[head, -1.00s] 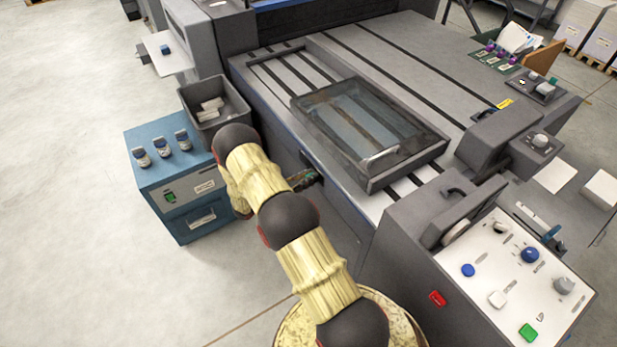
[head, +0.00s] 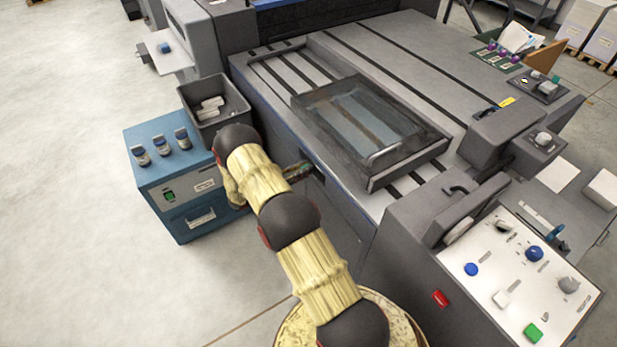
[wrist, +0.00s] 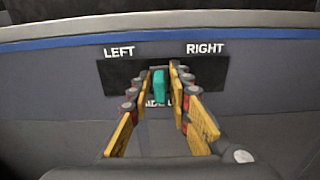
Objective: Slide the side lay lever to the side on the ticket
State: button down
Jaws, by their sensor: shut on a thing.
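The side lay lever is a small teal tab (wrist: 159,86) in the wrist view. It stands on a dark plate (wrist: 112,74) marked LEFT and RIGHT, near the middle between the two words. My gripper (wrist: 161,82) is shut on the lever, one fingertip on each side of it. Lettering below the lever is mostly hidden by the fingers. In the head view my gripper (head: 299,171) is at the press's near side face, and the lever cannot be made out there. I cannot make out a ticket.
The press bed (head: 385,55) carries a clear-lidded tray (head: 370,175). A blue cabinet (head: 185,205) and a dark bin (head: 205,130) stand left of my arm. A control console (head: 405,250) stands at the right. The floor at far left is clear.

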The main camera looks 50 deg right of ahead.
aim_at(307, 159)
jog(key=w, duration=0.1)
jog(key=w+d+b, duration=0.1)
jog(key=w, duration=0.1)
jog(key=shift+w, duration=0.2)
jog(key=c, duration=1.9)
grip_release()
jog(key=shift+w, duration=0.1)
jog(key=v, duration=1.2)
